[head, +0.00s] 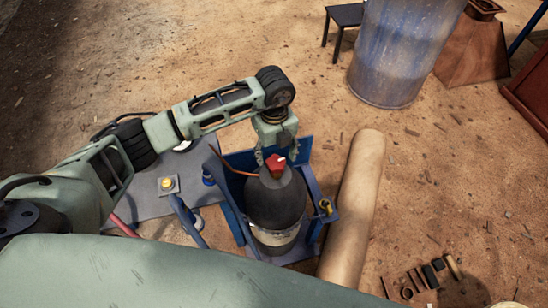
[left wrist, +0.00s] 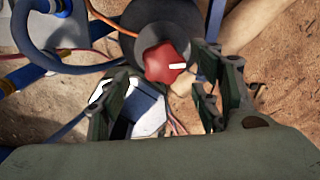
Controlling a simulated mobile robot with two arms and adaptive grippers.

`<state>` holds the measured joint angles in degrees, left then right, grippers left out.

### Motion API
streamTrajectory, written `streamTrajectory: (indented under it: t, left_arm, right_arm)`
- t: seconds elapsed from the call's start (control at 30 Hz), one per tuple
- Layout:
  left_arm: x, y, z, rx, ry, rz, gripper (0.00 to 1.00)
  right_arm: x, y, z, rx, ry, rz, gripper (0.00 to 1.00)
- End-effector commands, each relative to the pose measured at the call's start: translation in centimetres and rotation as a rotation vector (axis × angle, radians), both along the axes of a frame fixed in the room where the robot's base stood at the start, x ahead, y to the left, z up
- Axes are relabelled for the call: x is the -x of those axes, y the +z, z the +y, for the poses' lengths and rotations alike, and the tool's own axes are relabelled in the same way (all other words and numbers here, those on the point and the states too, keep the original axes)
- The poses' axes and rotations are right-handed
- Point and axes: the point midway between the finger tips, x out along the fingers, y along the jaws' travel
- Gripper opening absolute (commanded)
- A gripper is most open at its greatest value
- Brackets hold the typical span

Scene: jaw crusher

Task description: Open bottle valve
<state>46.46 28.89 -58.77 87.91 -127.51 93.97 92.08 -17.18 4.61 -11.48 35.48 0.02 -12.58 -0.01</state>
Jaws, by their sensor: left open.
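The gas bottle (head: 274,205) is dark grey with a pale band low down and stands upright in a blue frame. Its red valve knob (head: 275,163) with a white mark sits on top. In the left wrist view the red knob (left wrist: 165,62) lies just beyond and between the fingers, with the bottle (left wrist: 158,17) behind it. My left gripper (head: 276,155) comes down over the bottle top, close to the knob. Whether a finger touches the knob cannot be told. My right gripper is not in view.
The blue frame (head: 229,210) surrounds the bottle, and an orange hose (head: 232,168) runs from its top. A grey plate with a yellow button (head: 167,183) is left. A blue barrel (head: 400,50) stands behind; small tools lie lower right.

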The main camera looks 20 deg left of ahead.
Motion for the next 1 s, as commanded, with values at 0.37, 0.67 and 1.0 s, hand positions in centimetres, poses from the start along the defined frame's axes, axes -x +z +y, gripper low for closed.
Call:
streamTrajectory:
  t: [0.37,0.67,1.0]
  left_arm:
    - [-0.1,7.0,0.2,-0.002,0.002,-0.001,0.58]
    - [0.0,8.0,0.2,-0.001,0.003,0.001,0.58]
    - [0.0,7.9,0.1,-0.001,0.003,0.001,0.58]
  right_arm:
    - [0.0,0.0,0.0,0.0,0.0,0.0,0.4]
    - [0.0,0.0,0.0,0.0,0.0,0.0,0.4]
    - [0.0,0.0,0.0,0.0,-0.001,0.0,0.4]
